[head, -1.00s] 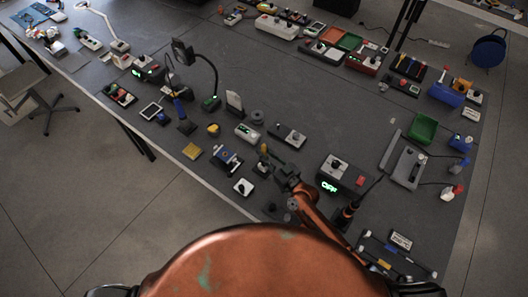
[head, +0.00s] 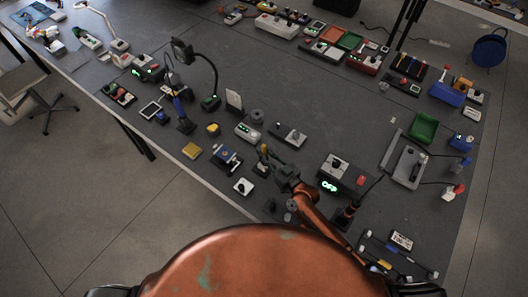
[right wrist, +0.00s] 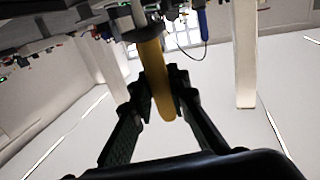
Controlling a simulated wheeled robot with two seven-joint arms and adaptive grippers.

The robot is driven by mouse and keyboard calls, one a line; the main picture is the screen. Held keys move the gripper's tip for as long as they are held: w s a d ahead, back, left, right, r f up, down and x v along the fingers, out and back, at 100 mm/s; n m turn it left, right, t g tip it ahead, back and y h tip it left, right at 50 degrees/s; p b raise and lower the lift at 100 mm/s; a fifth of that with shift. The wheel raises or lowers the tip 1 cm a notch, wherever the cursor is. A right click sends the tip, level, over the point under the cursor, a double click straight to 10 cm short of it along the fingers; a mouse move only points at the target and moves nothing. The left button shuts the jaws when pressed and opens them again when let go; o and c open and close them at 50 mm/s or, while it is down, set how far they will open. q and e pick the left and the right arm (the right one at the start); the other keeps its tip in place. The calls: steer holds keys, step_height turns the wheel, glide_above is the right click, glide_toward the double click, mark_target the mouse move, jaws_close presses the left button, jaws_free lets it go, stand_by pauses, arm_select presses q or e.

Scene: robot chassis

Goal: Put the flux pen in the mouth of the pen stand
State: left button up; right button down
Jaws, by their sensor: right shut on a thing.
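The flux pen (head: 264,149) is yellow and stands roughly upright in the jaws of my right gripper (head: 271,157), over the near part of the table. In the right wrist view the pen (right wrist: 154,72) lies between the two dark fingers of the gripper (right wrist: 163,92), with a paler end toward the table. A small dark piece with a pale part (head: 261,170) is right below the pen and looks like the pen stand. Its mouth is hidden, and I cannot tell whether the pen end is inside it or above it. My left gripper is not in view.
A white square block with a black knob (head: 243,186) and a blue device (head: 227,158) stand left of the gripper. A dark box with a green display (head: 329,186) is close on the right. A grey block with a knob (head: 292,136) lies behind.

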steer(key=shift+f+b, duration=1.4)
steer(key=shift+f, duration=0.25)
steer(key=c, duration=1.8)
jaws_free()
steer(key=shift+o, duration=0.2)
steer(key=v, duration=1.2)
steer(key=shift+r, duration=0.1)
step_height(320, 180, up, 10)
steer(key=p, duration=0.9)
steer(key=shift+p, duration=0.3)
